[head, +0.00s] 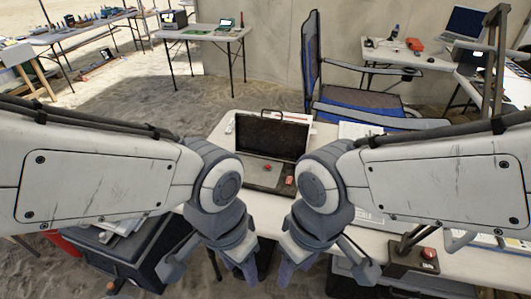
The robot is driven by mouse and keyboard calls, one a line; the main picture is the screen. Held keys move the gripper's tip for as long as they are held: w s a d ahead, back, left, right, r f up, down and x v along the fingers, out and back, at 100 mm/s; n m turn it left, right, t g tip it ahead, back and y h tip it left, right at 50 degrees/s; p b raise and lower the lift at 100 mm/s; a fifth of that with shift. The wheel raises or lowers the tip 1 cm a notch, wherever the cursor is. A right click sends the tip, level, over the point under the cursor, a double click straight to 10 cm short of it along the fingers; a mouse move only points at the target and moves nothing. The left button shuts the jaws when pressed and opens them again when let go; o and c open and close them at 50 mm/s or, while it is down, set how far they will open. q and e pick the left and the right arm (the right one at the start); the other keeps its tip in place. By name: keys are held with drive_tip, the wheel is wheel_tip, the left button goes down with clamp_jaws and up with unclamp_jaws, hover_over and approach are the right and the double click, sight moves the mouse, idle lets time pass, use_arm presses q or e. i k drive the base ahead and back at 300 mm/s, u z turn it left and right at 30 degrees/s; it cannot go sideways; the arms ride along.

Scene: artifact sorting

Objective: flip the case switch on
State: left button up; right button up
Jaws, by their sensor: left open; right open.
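An open dark case (272,137) stands on the white table in front of me, its lid raised and its handle at the top. Its base holds a small red part (289,180) at the right and another small red spot (267,167) near the middle. I cannot tell which is the switch or how it is set. My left gripper (211,264) and my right gripper (325,264) hang pointing down at the table's near edge, nearer to me than the case. Both are open and empty, and neither touches the case. My arms partly hide the table beside the case.
Papers (360,131) lie behind my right arm. A dark bracket with a red button (428,254) is at the table's right. A black bin (125,250) stands low at the left. A blue folding chair (360,97) is behind the table.

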sight(290, 178)
drive_tip(key=u, duration=1.1)
drive_tip(key=i, duration=0.65)
drive_tip(key=z, duration=1.05)
